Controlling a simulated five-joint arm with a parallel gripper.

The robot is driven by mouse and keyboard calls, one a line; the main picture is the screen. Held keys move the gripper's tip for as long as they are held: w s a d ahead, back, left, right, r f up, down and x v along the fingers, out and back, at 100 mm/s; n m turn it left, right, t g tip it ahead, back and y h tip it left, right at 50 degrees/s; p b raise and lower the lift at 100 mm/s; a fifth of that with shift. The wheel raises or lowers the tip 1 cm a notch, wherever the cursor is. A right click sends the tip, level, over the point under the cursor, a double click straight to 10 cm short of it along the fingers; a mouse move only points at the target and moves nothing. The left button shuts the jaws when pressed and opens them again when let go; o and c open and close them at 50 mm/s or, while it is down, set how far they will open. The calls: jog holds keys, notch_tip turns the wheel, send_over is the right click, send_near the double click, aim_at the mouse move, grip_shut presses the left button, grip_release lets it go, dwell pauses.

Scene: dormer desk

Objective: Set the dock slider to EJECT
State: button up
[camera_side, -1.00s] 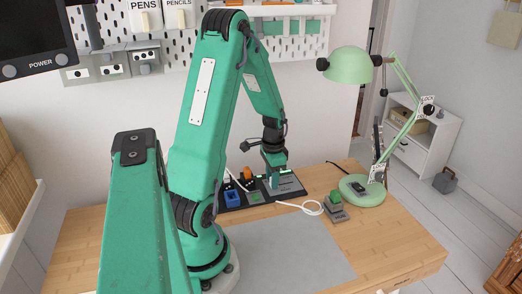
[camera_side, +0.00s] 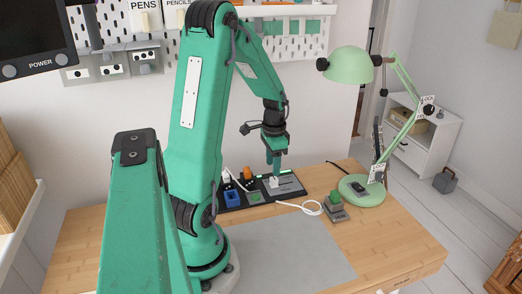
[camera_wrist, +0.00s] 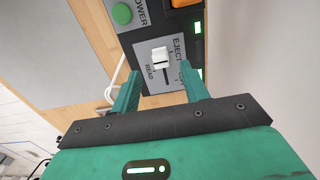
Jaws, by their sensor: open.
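The dock slider has a white knob (camera_wrist: 160,57) in a dark slot on a grey plate (camera_wrist: 147,80) marked EJECT and READ. In the wrist view the knob sits at the upper end of its slot, beside the EJECT lettering, with bare slot below it toward READ. In the side view the white knob (camera_side: 273,183) shows on the dark dock strip (camera_side: 233,207). My gripper (camera_wrist: 161,88) is open, its fingers apart and empty, just short of the knob in the wrist view. In the side view my gripper (camera_side: 276,170) points down above the knob.
A green POWER button (camera_wrist: 122,13) and an orange part (camera_wrist: 187,4) lie near the slider plate. A blue socket (camera_side: 232,198) is on the dock. A white cable (camera_side: 312,208), a green-topped block (camera_side: 335,205) and a green lamp (camera_side: 350,66) stand right. The grey mat (camera_side: 285,255) is clear.

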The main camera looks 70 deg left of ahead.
aim_at(275, 179)
jog(key=shift+r, duration=1.15)
jog(key=shift+w+d+r, duration=0.2)
jog(key=shift+d+r, duration=0.2)
jog(key=w+d+r+t+y, duration=0.1)
jog(key=w+d+r+t, duration=0.15)
jog(key=d+r, duration=0.85)
jog(key=s+d+r+t, duration=0.1)
jog(key=s+d, duration=0.2)
jog(key=d, duration=0.3)
jog(key=s+d+r+t+h, duration=0.1)
jog(key=s+d+t, duration=0.1)
jog(key=d, duration=0.5)
jog(key=shift+s+d+r, duration=0.3)
jog(key=shift+s+r, duration=0.1)
jog(key=shift+s, duration=0.4)
